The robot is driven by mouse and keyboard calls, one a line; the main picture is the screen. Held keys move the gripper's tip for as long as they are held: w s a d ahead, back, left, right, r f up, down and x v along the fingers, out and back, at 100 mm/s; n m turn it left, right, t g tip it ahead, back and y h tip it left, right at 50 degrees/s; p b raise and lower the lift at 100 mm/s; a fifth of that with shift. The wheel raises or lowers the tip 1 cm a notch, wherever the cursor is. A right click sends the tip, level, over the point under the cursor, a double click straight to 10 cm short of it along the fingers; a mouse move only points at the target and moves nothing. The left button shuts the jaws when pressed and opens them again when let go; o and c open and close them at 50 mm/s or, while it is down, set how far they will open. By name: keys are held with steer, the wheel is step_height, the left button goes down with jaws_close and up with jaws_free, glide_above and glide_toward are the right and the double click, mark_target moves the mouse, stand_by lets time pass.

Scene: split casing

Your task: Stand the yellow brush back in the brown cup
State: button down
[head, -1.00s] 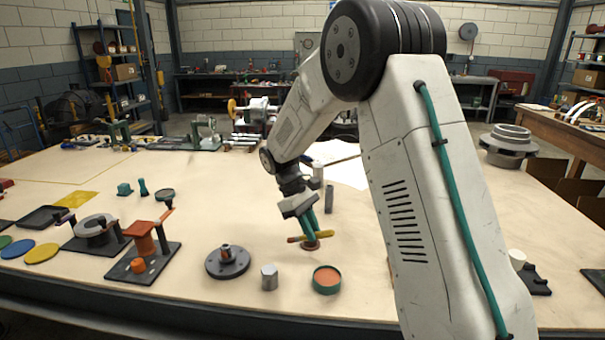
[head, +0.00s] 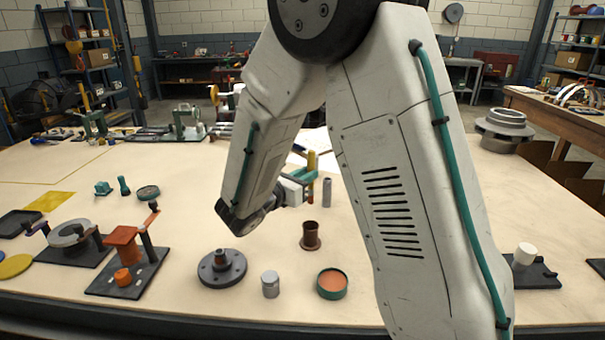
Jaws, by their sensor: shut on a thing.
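The yellow brush (head: 311,161) is held about upright in my gripper (head: 310,178). The gripper points sideways to the right, and its teal fingers are shut on the brush. The brown cup (head: 311,238) stands upright on the table, below the brush in the picture and apart from it. The brush's lower end shows under the fingers, above the cup in the picture. I cannot tell how high it is over the table. The inside of the cup is mostly hidden.
A grey flanged disc (head: 222,267), a grey cylinder (head: 270,284) and a green-rimmed round dish (head: 332,283) stand in front of the cup. A grey upright cylinder (head: 327,192) stands behind, close to the brush in the picture.

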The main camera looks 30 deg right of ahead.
steer(key=shift+f, duration=5.8)
steer(key=c, duration=1.3)
jaws_free()
steer(key=v, duration=0.7)
steer(key=shift+s+a, duration=0.15)
steer(key=shift+a, duration=0.2)
